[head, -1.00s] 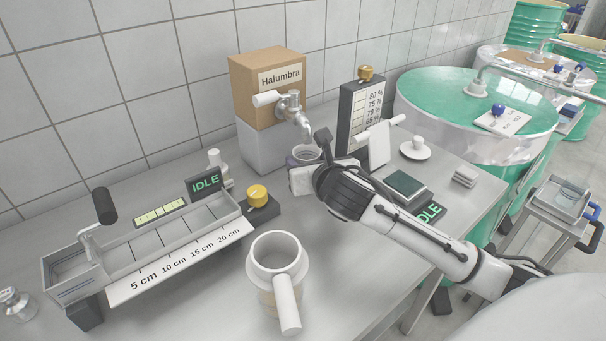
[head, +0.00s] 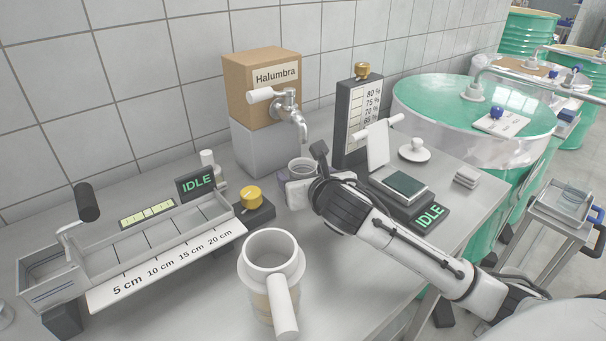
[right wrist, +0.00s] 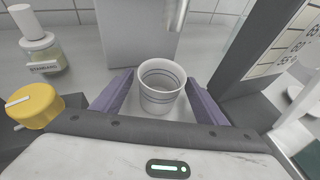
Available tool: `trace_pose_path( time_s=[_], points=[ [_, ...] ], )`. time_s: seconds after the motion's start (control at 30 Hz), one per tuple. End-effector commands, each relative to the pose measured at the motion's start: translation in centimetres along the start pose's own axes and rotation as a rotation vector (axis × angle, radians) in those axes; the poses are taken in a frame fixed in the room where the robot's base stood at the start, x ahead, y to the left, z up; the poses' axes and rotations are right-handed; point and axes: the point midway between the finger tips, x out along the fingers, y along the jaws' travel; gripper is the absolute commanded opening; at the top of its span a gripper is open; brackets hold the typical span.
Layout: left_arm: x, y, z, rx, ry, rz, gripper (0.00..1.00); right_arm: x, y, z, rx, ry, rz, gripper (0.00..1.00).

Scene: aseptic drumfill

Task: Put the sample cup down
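The sample cup (right wrist: 161,92) is a small white cup with dark bands around it. In the head view the cup (head: 302,166) is below the tap spout, its lower part hidden behind my right gripper (head: 300,190). It is upright and appears to stand on the bench. In the right wrist view the two purple fingers of my right gripper (right wrist: 160,95) are on either side of the cup, with a visible gap at the left and a thin one at the right. My left gripper is not in view.
A Halumbra box (head: 262,85) with a tap (head: 290,105) stands behind the cup. A level gauge (head: 358,120) is close on the right, a yellow knob (head: 251,197) on the left. A large handled jug (head: 268,270) stands in front. Bare bench lies between jug and gripper.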

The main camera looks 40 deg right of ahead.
Motion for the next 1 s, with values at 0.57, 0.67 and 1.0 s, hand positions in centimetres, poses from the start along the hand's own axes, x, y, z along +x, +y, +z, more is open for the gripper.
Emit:
trace_pose_path(
  time_s=[0.57, 0.67, 1.0],
  points=[
    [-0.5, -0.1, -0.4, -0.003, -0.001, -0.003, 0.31, -6.8, 0.0, 0.4, -0.004, 0.0, 0.002, 0.67],
    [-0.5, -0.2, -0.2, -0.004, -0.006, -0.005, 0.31, -8.8, 0.1, 0.4, -0.003, -0.001, 0.003, 0.67],
    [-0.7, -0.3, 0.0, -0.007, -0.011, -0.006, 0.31, -12.1, 0.0, 0.3, 0.0, -0.001, 0.0, 0.67]
  ],
)
